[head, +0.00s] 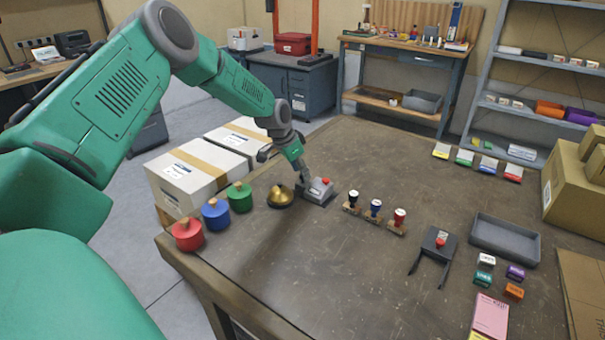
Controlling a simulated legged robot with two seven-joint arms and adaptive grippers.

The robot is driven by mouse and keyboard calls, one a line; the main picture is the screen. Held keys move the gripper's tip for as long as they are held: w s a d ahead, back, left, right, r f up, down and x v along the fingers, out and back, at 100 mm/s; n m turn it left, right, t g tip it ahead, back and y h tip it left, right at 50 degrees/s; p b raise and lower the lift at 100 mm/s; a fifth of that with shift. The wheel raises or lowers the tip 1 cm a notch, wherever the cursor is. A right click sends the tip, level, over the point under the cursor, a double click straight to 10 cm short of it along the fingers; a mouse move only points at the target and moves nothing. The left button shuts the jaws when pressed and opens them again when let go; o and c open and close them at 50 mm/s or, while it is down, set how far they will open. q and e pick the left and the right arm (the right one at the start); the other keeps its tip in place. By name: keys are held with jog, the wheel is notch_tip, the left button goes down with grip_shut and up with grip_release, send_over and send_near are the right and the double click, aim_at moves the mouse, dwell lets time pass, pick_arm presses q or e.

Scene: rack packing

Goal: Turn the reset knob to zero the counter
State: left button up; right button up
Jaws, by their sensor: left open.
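A small grey device (319,193), which looks like the counter, stands at the table's far left part. A small red part (326,181) shows on its top right; I cannot tell whether it is the reset knob or a button. My left gripper (303,185) is open and points down at the left side of the grey device. Its fingers are small and partly overlap the device, so I cannot tell whether they touch it. No digits on the counter can be read. My right gripper is out of view.
A brass bell (281,196) stands close left of the gripper. Green (240,197), blue (215,214) and red (187,234) weights line the left edge. Several stamps (375,209) stand to the right. A grey tray (504,239) is farther right. The table's front middle is clear.

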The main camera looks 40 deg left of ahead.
pick_arm(q)
jog(key=v, duration=0.6)
jog(key=shift+a+r, duration=0.1)
jog(key=shift+r, duration=0.05)
dwell(0.3)
